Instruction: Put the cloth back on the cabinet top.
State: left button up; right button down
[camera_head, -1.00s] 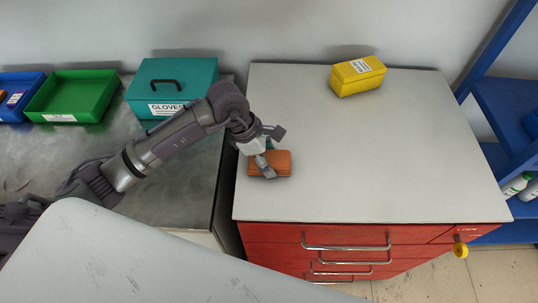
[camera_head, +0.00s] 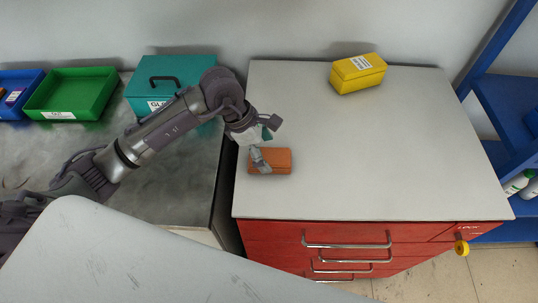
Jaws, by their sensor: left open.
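The cloth is an orange-brown folded block (camera_head: 280,161) lying flat on the white cabinet top (camera_head: 400,150), near its left edge. My left gripper (camera_head: 266,143) is open just above and behind the cloth. One finger overlaps the left part of the cloth in the picture; the other finger points up to the right, clear of it. I cannot tell whether the near finger touches the cloth. My right gripper is not in view.
A yellow box (camera_head: 358,73) stands at the back of the cabinet top. A teal gloves box (camera_head: 180,82) and a green bin (camera_head: 72,93) stand on the grey bench to the left. Red drawers (camera_head: 345,239) are below. The cabinet top's middle and right are clear.

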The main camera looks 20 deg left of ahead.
pick_arm(q)
jog(key=b+v, duration=0.2)
jog(key=v, duration=0.7)
jog(key=shift+r, duration=0.3)
jog(key=shift+a, duration=0.1)
jog(key=shift+s, duration=0.1)
